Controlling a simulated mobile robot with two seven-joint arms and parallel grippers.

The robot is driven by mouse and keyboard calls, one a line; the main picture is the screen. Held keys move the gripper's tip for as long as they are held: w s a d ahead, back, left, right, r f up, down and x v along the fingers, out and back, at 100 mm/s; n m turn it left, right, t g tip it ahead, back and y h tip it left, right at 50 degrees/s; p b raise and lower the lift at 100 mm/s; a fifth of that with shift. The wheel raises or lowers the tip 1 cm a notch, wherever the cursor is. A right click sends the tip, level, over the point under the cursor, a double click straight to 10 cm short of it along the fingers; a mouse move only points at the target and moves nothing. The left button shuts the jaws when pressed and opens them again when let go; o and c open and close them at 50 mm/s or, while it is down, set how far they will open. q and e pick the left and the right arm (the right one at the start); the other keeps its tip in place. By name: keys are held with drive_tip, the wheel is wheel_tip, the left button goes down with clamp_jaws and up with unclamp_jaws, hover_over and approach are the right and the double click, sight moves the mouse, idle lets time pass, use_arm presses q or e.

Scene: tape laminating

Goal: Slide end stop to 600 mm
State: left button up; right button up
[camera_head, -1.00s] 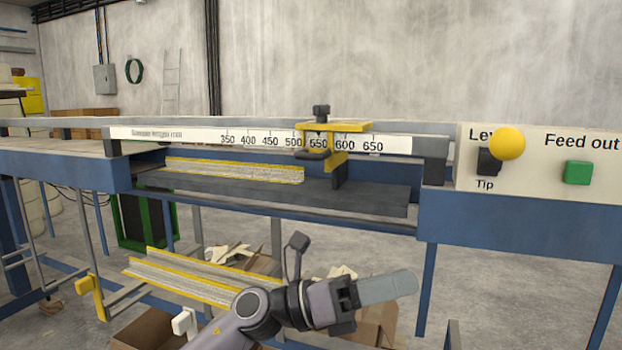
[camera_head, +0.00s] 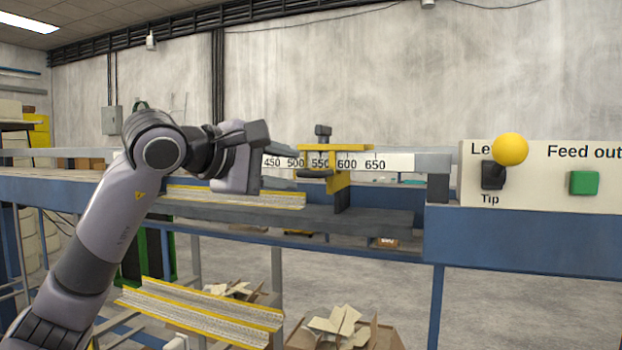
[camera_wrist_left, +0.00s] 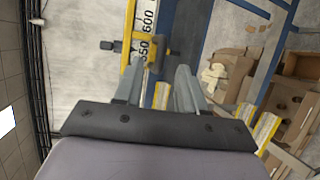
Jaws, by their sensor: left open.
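The yellow end stop (camera_head: 337,183) sits on the white scale rail (camera_head: 400,162), with a dark knob on top and a dark handle in front. Its yellow frame spans the 550 and 600 marks; its exact reading is hard to tell. My left gripper (camera_head: 245,170) is left of the end stop, in front of the rail, and apart from it in the picture. In the left wrist view my left gripper (camera_wrist_left: 157,85) has its two fingers spread with nothing held. The end stop (camera_wrist_left: 130,35) appears beyond the fingertips. My right gripper is not in view.
A panel (camera_head: 550,200) with a yellow ball-topped lever (camera_head: 510,150) and a green button (camera_head: 584,183) stands at the right. Yellow-edged strips (camera_head: 205,315) lie below the bench. Cardboard boxes (camera_head: 345,330) are on the floor. The space right of the end stop along the rail is clear.

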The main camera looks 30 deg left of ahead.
sight(309, 175)
use_arm(q)
drive_tip(key=p+x, duration=0.1)
drive_tip(key=x, duration=0.5)
drive_tip(key=shift+w+d+f, duration=0.1)
drive_tip(key=shift+w+d, duration=0.1)
drive_tip(key=shift+w, duration=0.05)
drive_tip(key=shift+f, duration=0.1)
clamp_jaws()
